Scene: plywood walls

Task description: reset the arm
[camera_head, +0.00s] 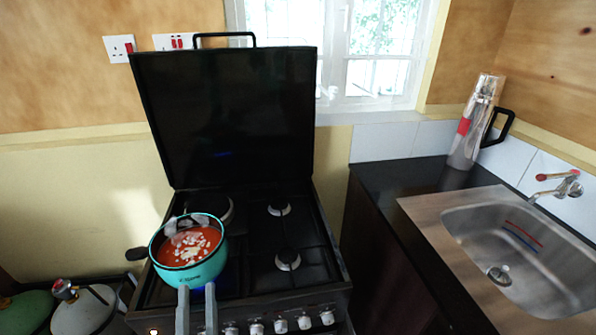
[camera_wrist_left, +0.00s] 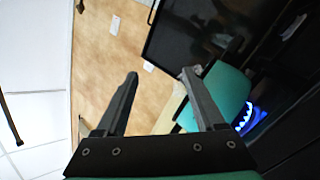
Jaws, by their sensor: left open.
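My left gripper (camera_head: 197,288) shows at the bottom of the head view, its two grey fingers apart. It is just in front of a teal pot (camera_head: 190,277) on the front left burner. In the left wrist view my left gripper (camera_wrist_left: 163,76) is open, with nothing between its fingers. The pot (camera_wrist_left: 231,92) shows there behind the right-hand finger; I cannot tell whether they touch. The pot holds red sauce (camera_head: 183,252) with pale pieces. My right gripper is in neither view.
The black gas stove (camera_head: 290,243) has its lid (camera_head: 235,115) raised. A blue flame (camera_wrist_left: 248,118) burns under the pot. To the right are a dark counter (camera_head: 395,180), a silver flask (camera_head: 470,130) and a steel sink (camera_head: 485,245). Gas cylinders (camera_head: 85,312) stand at lower left.

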